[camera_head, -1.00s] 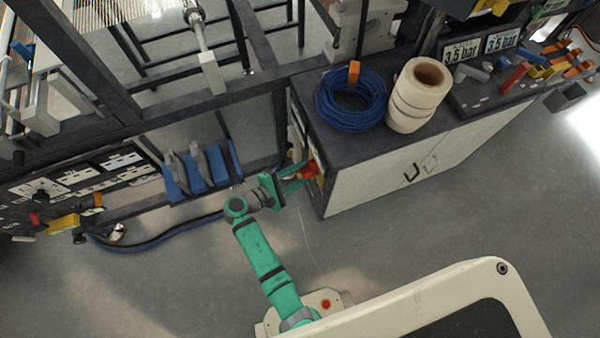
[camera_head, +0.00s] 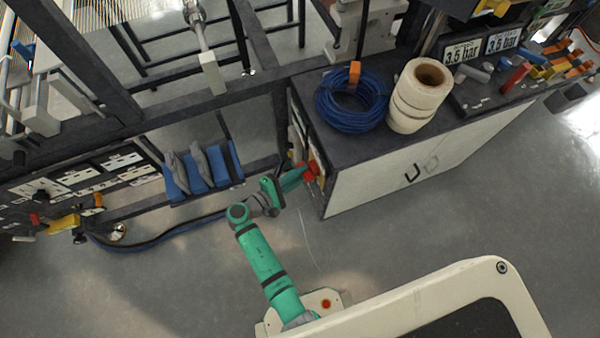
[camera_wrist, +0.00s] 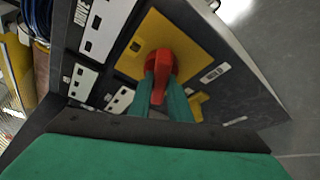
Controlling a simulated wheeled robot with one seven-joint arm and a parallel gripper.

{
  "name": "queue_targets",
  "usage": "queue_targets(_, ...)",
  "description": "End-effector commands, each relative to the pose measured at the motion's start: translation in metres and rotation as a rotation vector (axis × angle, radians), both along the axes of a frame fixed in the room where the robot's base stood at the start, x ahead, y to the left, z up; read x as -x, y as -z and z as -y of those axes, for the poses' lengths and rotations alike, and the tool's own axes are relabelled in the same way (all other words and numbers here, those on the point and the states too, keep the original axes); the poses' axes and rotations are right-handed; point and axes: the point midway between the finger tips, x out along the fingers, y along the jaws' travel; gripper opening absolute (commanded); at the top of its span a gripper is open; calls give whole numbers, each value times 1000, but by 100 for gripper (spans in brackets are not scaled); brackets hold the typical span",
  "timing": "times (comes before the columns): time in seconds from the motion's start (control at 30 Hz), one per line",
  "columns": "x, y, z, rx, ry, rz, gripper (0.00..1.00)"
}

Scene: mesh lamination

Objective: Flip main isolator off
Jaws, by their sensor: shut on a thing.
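The main isolator is a red rotary handle (camera_wrist: 161,66) on a yellow plate (camera_wrist: 185,45), fixed to a dark panel on the cabinet's side. In the wrist view the handle points down between the green fingers. My gripper (camera_wrist: 161,92) is shut on the handle, one finger on each side. In the head view my gripper (camera_head: 297,176) reaches the cabinet's left end, and the red handle (camera_head: 311,172) shows at its tip. The handle's lower part is partly hidden by the fingers.
The cabinet (camera_head: 400,170) has a dark top with a blue hose coil (camera_head: 350,112) and white rolls (camera_head: 416,97). Blue racks (camera_head: 205,172) on the frame stand left of my gripper. The grey floor in front is clear.

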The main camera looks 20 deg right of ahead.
Motion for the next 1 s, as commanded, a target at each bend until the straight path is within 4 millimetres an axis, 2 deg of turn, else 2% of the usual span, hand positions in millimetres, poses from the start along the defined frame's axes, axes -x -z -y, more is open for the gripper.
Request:
queue_targets(0.5, 0, 4, 0, -15, -3, 392, 0)
queue_targets(1.0, 1, 5, -1, -20, -4, 524, 0)
